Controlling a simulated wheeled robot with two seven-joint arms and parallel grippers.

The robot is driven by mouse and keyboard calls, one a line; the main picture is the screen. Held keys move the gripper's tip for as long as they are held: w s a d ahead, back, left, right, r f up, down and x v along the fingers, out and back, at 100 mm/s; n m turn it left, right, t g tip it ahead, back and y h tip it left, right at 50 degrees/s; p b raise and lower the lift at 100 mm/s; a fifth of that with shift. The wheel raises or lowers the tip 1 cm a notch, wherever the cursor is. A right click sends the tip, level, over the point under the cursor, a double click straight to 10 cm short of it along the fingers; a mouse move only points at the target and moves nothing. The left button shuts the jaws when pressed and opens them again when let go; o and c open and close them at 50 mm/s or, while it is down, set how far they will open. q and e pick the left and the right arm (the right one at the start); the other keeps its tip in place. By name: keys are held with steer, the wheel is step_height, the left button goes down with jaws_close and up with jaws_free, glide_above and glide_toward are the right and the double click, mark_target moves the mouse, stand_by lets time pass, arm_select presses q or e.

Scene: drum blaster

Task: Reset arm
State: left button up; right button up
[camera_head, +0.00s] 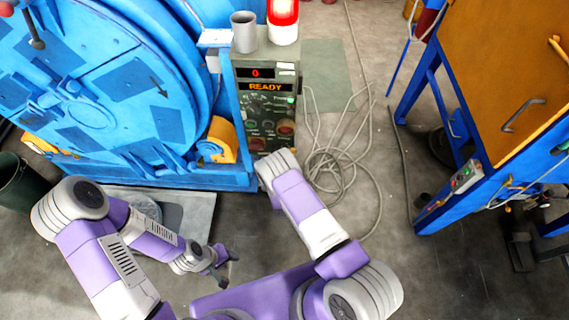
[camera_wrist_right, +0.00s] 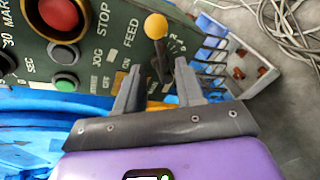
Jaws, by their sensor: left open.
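My right arm reaches up to the lower front of the green control box (camera_head: 246,118), and its wrist hides its gripper in the head view. In the right wrist view my right gripper (camera_wrist_right: 158,68) has its two fingers apart with nothing held between them. A lever with a yellow knob (camera_wrist_right: 156,27) shows beyond the fingertips, its stem between them in the picture; contact cannot be told. My left gripper (camera_head: 222,270) is open and empty, low over the floor in front of the blue machine.
The blue drum machine (camera_head: 110,85) stands at upper left. The box display reads 0 and READY. Coiled cable (camera_head: 335,165) lies on the floor. A blue-framed cabinet (camera_head: 510,75) is at right.

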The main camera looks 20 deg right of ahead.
stand_by(0.3)
steer(key=s+a+f+m+g+y, duration=0.1)
steer(key=s+f+m+g+y, duration=0.1)
steer(key=s+m+g, duration=0.35)
steer(key=s+a+f+m+g+y, duration=0.1)
steer(key=s+f+m+g+y, duration=0.1)
steer(key=s+m, duration=0.6)
steer(key=s+a+r+m+g+y, duration=0.2)
steer(key=s+a+r+m+g, duration=0.1)
steer(key=s, duration=0.5)
steer(key=s+a+r+m+g+y, duration=0.3)
steer(key=s+a+r+m, duration=0.1)
steer(key=s+m, duration=0.3)
steer(key=shift+s+a+r, duration=0.35)
steer(key=shift+s+a, duration=0.05)
steer(key=shift+s, duration=0.2)
stand_by(0.8)
